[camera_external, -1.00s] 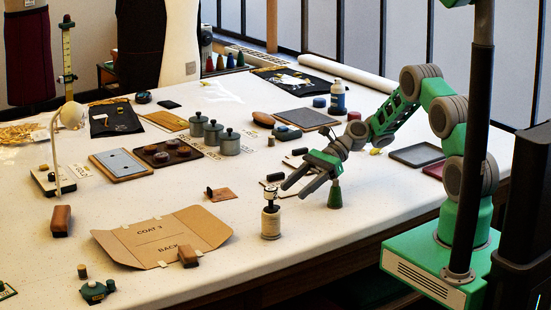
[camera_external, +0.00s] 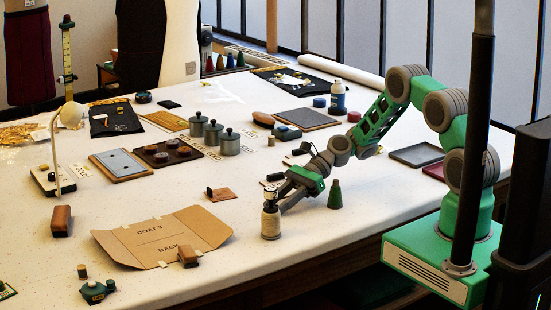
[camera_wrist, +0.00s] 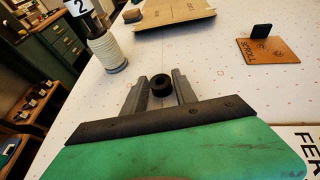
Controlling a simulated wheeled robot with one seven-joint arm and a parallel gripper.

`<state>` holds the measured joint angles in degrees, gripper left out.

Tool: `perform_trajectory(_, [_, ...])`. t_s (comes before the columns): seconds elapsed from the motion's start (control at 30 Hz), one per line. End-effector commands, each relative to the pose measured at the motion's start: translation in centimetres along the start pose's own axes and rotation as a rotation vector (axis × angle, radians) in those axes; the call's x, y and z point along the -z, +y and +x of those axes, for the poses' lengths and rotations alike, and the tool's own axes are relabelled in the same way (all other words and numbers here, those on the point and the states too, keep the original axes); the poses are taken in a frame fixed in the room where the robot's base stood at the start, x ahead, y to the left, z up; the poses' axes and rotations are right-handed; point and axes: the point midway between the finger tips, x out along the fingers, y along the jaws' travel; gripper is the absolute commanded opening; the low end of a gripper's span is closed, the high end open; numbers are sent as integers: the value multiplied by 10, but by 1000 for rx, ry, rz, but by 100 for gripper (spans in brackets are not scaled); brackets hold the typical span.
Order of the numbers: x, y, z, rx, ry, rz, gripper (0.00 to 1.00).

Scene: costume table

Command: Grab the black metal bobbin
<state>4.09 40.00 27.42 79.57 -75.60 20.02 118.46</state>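The black bobbin (camera_wrist: 161,86), a small dark ring-like piece with a hole, shows in the wrist view between my gripper's two fingers near their tips. My gripper (camera_wrist: 160,90) looks open around it, with little room on either side; a firm hold does not show. In the external view my gripper (camera_external: 281,201) reaches down and left, low over the table, just right of the cream thread spool. I cannot make out the bobbin there; the fingers appear to hide it.
The cream thread spool (camera_external: 270,222) stands close to my fingers; it also shows in the wrist view (camera_wrist: 107,54). A green cone (camera_external: 335,196) stands to the right. A cardboard folder (camera_external: 165,238) lies at left. The table's front edge is near.

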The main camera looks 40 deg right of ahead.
Motion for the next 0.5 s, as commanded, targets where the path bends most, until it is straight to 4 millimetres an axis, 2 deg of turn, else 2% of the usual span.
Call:
perform_trajectory(0.07, [0, 0, 0, 0, 0, 0, 26])
perform_trajectory(0.37, [0, 0, 0, 0, 0, 0, 2])
perform_trajectory(0.5, [0, 0, 0, 0, 0, 0, 0])
